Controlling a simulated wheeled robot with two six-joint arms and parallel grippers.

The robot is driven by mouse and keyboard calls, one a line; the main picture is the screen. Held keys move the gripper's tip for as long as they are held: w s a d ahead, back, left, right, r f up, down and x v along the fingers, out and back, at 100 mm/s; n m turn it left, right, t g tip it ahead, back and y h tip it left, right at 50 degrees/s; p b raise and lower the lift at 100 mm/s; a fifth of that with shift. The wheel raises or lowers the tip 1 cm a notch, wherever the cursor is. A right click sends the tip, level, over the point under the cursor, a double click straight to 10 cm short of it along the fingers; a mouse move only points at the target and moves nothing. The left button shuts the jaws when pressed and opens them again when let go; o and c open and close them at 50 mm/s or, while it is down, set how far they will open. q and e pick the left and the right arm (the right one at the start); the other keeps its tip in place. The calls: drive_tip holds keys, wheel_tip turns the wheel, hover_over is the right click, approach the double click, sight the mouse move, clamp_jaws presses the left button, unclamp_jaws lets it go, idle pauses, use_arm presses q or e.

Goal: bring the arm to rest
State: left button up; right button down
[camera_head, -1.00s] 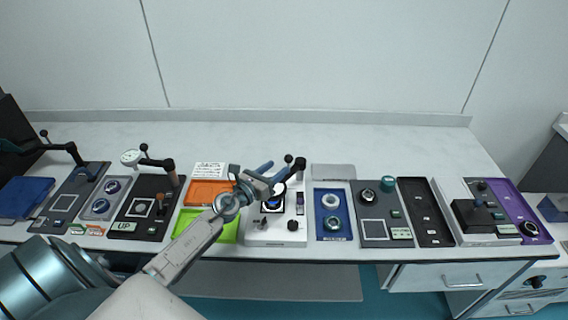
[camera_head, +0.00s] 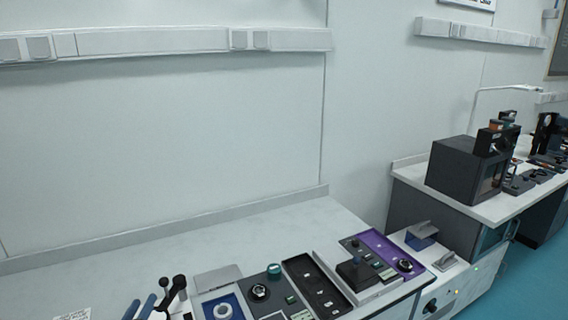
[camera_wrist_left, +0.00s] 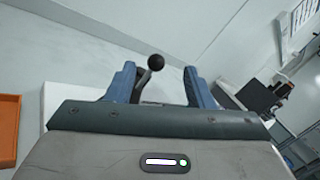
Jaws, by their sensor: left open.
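My left gripper (camera_head: 140,307) shows only as blue fingertips at the bottom edge of the head view. In the left wrist view its two blue fingers (camera_wrist_left: 160,84) stand apart with nothing held. A black ball-topped lever (camera_wrist_left: 155,62) shows between and beyond the fingers there; I cannot tell the gap to it. In the head view black levers (camera_head: 179,283) stand just right of the fingertips. My left arm is otherwise out of the head view. My right gripper is not in view.
The light bench (camera_head: 270,222) is bare at the back. Along its front sit a grey tray (camera_head: 217,277), a black tray (camera_head: 316,287) and a purple tray (camera_head: 392,250). An orange tray (camera_wrist_left: 9,128) shows in the wrist view. A second bench with a black box (camera_head: 462,170) stands right.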

use_arm(q)
drive_tip(key=s+f+n+g+y, duration=0.4)
drive_tip(key=s+n+g+y, duration=0.3)
drive_tip(key=s+n, duration=0.95)
drive_tip(key=s+d+f+n+g+h, duration=0.3)
drive_tip(key=s+d+n+g, duration=0.1)
drive_tip(key=s+d+n, duration=0.25)
drive_tip(key=s+d+f+n+g+h, duration=0.2)
drive_tip(key=s+d+n+g, duration=0.3)
drive_tip(key=s, duration=0.3)
wheel_tip(320, 180, down, 33)
drive_tip(key=s+a+n+b, duration=0.1)
drive_tip(key=a+n+b, duration=0.1)
drive_tip(key=s+a+f+g+b, duration=0.1)
drive_tip(key=s+f+b, duration=0.1)
drive_tip(key=s+f, duration=1.6)
wheel_tip(320, 180, down, 3)
drive_tip(key=shift+s+a+f+g+h, duration=0.1)
drive_tip(key=shift+s+a+g+h, duration=0.05)
drive_tip(key=shift+s+g+h, duration=0.2)
